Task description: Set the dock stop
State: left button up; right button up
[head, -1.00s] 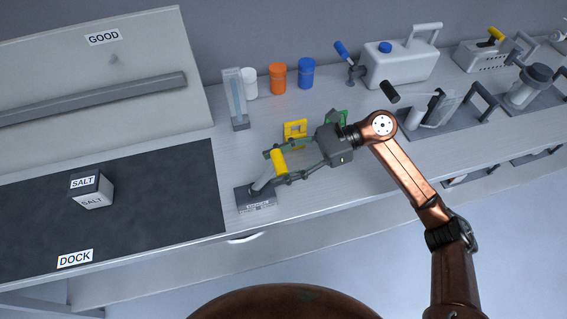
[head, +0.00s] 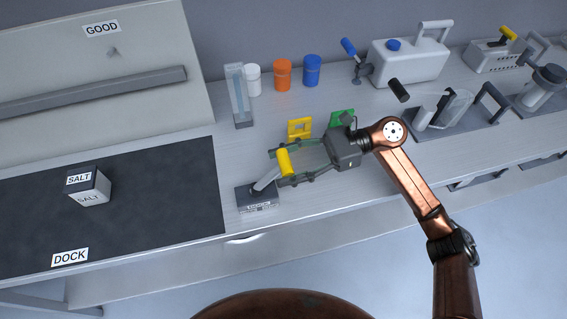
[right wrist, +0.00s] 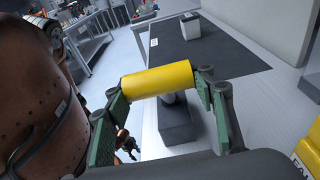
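The dock stop is a lever with a yellow handle (head: 284,162) on a small dark grey base (head: 257,198) with a label, right of the dark dock mat. The lever leans to the right, towards my right gripper. My right gripper (head: 279,167) reaches in from the right with a finger at each end of the yellow handle. In the right wrist view the yellow handle (right wrist: 158,80) spans the gap between the fingertips and appears to touch both. The lever's lower part is partly hidden behind the handle there.
A salt box (head: 90,187) stands on the dark mat (head: 150,215) marked DOCK. Yellow (head: 300,129) and green (head: 342,117) pieces stand behind my right gripper. A clear column (head: 238,95) and several cups stand at the back. A white jug (head: 408,64) is further right.

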jog(key=o, duration=0.4)
jog(key=v, duration=1.2)
jog(key=shift+r, duration=0.1)
